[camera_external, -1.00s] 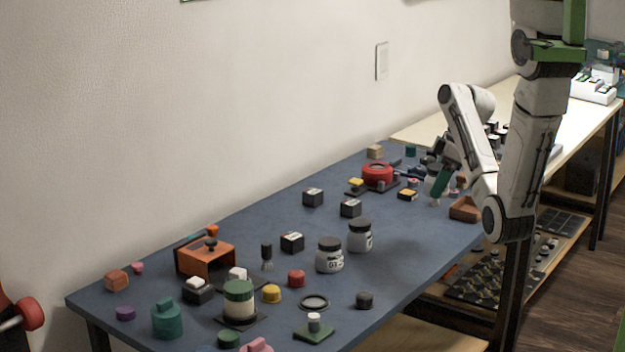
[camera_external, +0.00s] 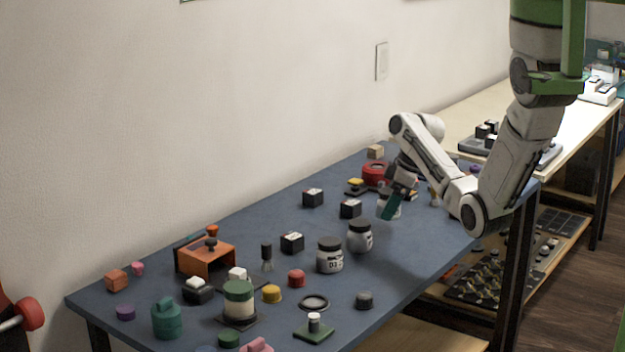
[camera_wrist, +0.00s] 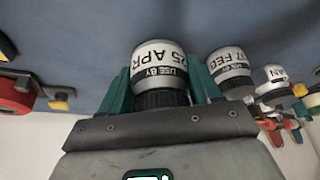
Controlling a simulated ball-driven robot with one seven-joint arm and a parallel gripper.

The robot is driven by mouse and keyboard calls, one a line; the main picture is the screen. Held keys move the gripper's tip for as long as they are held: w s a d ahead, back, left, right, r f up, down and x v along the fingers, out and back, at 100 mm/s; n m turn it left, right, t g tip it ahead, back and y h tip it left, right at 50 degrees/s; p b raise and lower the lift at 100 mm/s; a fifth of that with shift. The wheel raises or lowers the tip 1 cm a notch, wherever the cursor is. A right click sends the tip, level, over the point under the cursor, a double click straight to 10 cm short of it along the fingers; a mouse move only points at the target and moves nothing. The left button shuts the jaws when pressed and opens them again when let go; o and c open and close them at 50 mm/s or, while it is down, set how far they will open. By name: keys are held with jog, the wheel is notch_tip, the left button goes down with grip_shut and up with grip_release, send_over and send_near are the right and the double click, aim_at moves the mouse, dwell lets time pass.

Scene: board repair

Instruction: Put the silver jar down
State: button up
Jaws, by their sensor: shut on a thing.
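The silver jar (camera_wrist: 160,62) sits between the green fingers of my gripper (camera_wrist: 160,80) in the wrist view. It has a dark cap and a white label reading "USE BY 25 APR". The cap end is toward my palm. In the external view my gripper (camera_external: 391,206) is over the right part of the blue table (camera_external: 420,240), and the jar (camera_external: 396,209) is mostly hidden behind a finger. I cannot tell whether its base touches the table.
Two similar dark-capped jars (camera_external: 330,257) (camera_external: 360,237) stand left of my gripper. Black boxes (camera_external: 350,209) (camera_external: 313,198) lie beyond them, and a red round part (camera_external: 374,173) is behind. The table's front right is clear.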

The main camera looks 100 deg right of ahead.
jog(key=shift+w+d+f, duration=0.15)
jog(key=shift+f, duration=1.65)
jog(key=shift+f, duration=0.1)
jog(key=o, duration=1.3)
jog(key=shift+c, duration=0.2)
jog(key=v, duration=1.2)
jog(key=shift+p, duration=0.35)
